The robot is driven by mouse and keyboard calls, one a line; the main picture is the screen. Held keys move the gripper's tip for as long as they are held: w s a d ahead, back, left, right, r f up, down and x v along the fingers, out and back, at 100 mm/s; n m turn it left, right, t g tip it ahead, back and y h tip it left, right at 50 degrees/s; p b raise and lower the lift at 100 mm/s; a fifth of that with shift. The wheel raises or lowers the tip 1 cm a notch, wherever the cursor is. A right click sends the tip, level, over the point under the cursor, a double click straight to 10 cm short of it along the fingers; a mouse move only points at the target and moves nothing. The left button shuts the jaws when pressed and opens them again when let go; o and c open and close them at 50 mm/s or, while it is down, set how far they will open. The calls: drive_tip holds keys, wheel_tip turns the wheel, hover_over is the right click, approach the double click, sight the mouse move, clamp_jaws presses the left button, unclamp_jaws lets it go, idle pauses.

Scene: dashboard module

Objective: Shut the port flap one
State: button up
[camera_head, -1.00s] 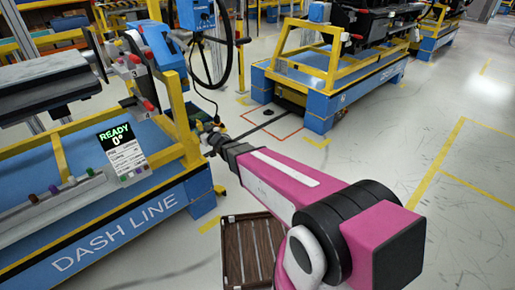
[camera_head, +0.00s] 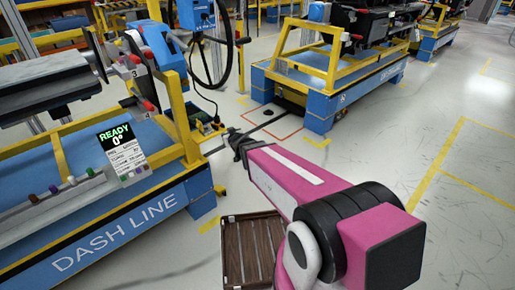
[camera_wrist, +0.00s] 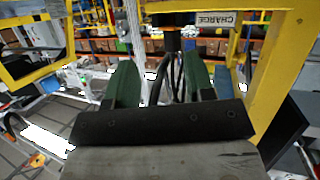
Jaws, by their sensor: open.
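My gripper (camera_head: 233,138) is beside the right end of the blue dash line cart in the head view, small and dark there. In the wrist view, my gripper (camera_wrist: 162,84) shows two green fingers set wide apart with nothing held between them. A yellow post with a CHARGE label (camera_wrist: 216,19) stands beyond the right finger. Dark cables and a black upright part show behind the gap between the fingers. I cannot clearly pick out port flap one in either view, nor tell whether it is open or shut.
The dash line cart (camera_head: 115,232) has a yellow frame and a READY 0° display (camera_head: 118,142). A small green and yellow unit (camera_head: 207,127) sits by its right end. A brown slatted crate (camera_head: 252,250) is on the floor below my arm. The floor at right is clear.

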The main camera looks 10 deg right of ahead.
drive_tip(key=s+d+f+m+g+h, duration=0.3)
drive_tip(key=s+d+g, duration=0.3)
drive_tip(key=d, duration=0.6)
drive_tip(key=shift+s+d+f+h, duration=0.2)
drive_tip(key=shift+s+d+h, duration=0.05)
drive_tip(key=shift+s+h, duration=0.45)
drive_tip(key=shift+w, duration=0.1)
drive_tip(key=n+t+y, duration=0.5)
drive_tip(key=t+y, duration=0.2)
drive_tip(key=y, duration=0.4)
approach(198, 125)
drive_tip(key=x, duration=1)
drive_tip(key=shift+w+f, duration=0.25)
drive_tip(key=shift+w, duration=0.2)
